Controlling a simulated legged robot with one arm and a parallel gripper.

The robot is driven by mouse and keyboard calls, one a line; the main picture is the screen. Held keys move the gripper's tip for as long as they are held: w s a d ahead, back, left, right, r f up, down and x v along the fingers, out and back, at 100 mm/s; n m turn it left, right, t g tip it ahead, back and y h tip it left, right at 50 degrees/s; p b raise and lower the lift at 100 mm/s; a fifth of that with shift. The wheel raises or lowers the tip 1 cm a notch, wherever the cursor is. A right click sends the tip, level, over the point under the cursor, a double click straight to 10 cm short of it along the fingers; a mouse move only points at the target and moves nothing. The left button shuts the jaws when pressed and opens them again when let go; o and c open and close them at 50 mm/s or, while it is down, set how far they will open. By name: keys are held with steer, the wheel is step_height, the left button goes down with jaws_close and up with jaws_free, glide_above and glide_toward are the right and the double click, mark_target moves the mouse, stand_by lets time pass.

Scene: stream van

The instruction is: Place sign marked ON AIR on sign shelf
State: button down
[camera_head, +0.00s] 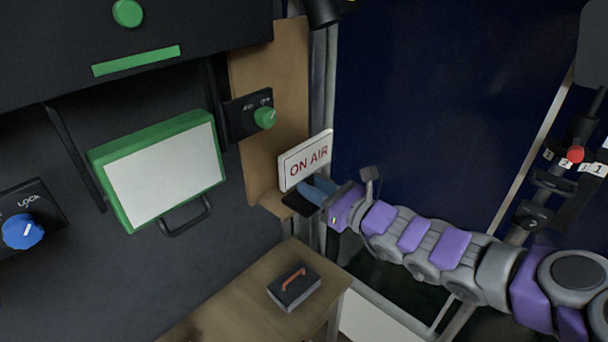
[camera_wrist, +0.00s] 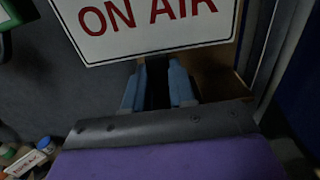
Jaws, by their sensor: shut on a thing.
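The white sign with red ON AIR letters (camera_head: 305,160) is upright, slightly tilted in the head view, at the wooden panel. My gripper (camera_head: 313,190) is at its lower edge, with blue fingers shut on the sign's lower part. In the wrist view the sign (camera_wrist: 145,22) fills the top, just beyond the fingers (camera_wrist: 160,85).
A wooden panel (camera_head: 270,90) with a green-knob box (camera_head: 250,117) stands behind the sign. A green-framed white board (camera_head: 160,170) is at left. Below is a wooden table (camera_head: 237,300) with a dark box with an orange handle (camera_head: 293,286). A metal post runs beside the panel.

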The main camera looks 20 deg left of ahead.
steer(key=w+a, duration=0.2)
steer(key=w+a+p, duration=0.1)
steer(key=w+a, duration=0.1)
steer(key=w, duration=0.1)
steer(key=w+a+f+p, duration=0.1)
steer(key=w, duration=0.1)
steer(key=shift+w+a, duration=0.3)
steer(key=shift+a, duration=0.1)
steer(key=shift+w, duration=0.4)
step_height(320, 180, down, 4)
steer(key=shift+w+a+r+p, duration=0.1)
steer(key=shift+r+p, duration=0.1)
steer(key=shift+p, duration=0.35)
steer(key=c, duration=0.9)
jaws_free()
steer(key=shift+a, duration=0.1)
steer(key=shift+c, duration=0.2)
steer(key=b+v, duration=0.2)
steer(key=v, duration=1)
